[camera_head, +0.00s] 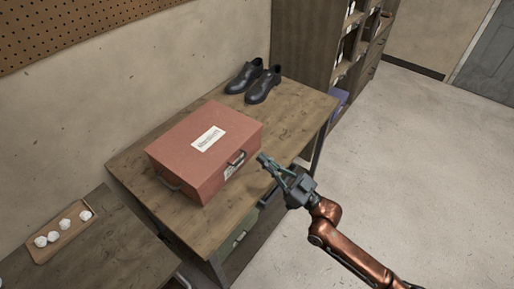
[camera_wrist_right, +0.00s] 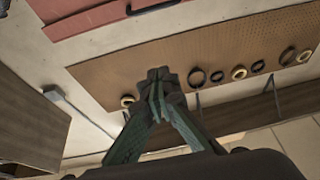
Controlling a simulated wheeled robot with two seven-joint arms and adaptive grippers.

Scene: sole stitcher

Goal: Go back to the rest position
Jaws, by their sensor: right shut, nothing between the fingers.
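My right gripper (camera_head: 270,168) is in the head view, just right of the red case's front edge and above the table edge. It is shut and empty. In the right wrist view its fingers (camera_wrist_right: 158,78) meet at the tips with nothing between them. The red case (camera_head: 183,143) is closed, with a white label on its lid, and sits on the wooden table (camera_head: 285,140). From the head view I cannot tell whether the gripper touches it; a gap seems to show. My left gripper is not in view.
Two dark shoes (camera_head: 255,82) stand at the table's back. A shelf unit (camera_head: 310,42) is behind them. A tray (camera_head: 62,238) with several white lumps lies on a lower surface at left. A green box (camera_head: 238,236) is under the table. The floor at right (camera_head: 420,160) is clear.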

